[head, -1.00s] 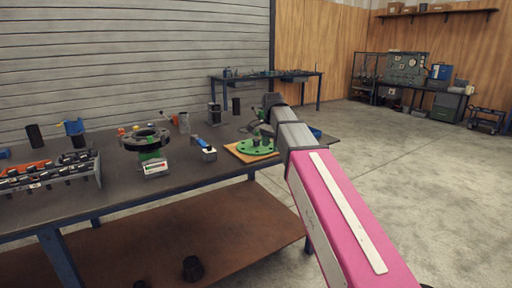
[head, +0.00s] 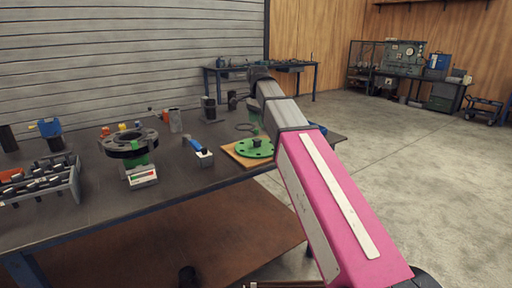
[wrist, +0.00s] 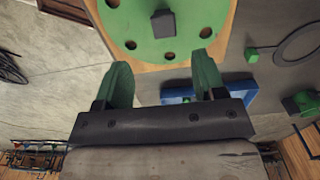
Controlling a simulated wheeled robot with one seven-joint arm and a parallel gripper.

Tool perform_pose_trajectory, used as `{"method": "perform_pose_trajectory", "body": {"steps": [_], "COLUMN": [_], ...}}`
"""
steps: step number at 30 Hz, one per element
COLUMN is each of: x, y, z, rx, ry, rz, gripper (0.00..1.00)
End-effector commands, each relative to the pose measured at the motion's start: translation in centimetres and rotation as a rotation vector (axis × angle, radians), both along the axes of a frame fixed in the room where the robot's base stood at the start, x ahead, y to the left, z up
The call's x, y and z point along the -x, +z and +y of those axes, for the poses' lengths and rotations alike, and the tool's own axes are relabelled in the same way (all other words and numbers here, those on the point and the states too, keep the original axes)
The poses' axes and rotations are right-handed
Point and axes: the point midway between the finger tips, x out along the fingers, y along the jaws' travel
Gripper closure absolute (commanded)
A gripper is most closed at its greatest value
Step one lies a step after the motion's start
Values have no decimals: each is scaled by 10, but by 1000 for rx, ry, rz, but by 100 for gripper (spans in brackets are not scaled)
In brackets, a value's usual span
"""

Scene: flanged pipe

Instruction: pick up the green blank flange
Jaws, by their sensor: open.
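The green blank flange (head: 255,149) is a flat round disc with bolt holes and a dark knob on top. It lies on a tan board (head: 235,157) near the right end of the workbench. In the wrist view the flange (wrist: 205,42) fills the top middle, with its grey knob (wrist: 163,23) standing up from the centre. My gripper (wrist: 163,70) is open and empty, its two green fingers set apart. The fingers point towards the flange's near edge, and the knob lies beyond their tips, roughly between them. The head view hides my fingers.
The workbench (head: 90,205) also bears a dark flanged pipe (head: 130,143), a small blue-handled tool (head: 195,147), a rack of parts (head: 40,184) at the left and a ring (wrist: 299,45) near the board. A blue tray (wrist: 178,96) lies beside the board.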

Motion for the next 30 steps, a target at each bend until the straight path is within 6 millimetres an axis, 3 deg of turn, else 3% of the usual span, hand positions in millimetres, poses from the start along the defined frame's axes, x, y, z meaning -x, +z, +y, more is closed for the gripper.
{"method": "perform_pose_trajectory", "body": {"steps": [7, 16, 25, 30], "x": [1, -1, -2, -3], "y": [-36, -53, -90, -96], "z": [0, 2, 5, 5], "rx": [0, 1, 0, 0], "ry": [1, 1, 1, 1], "rz": [2, 1, 2, 0], "gripper": [36, 36, 36, 36]}}
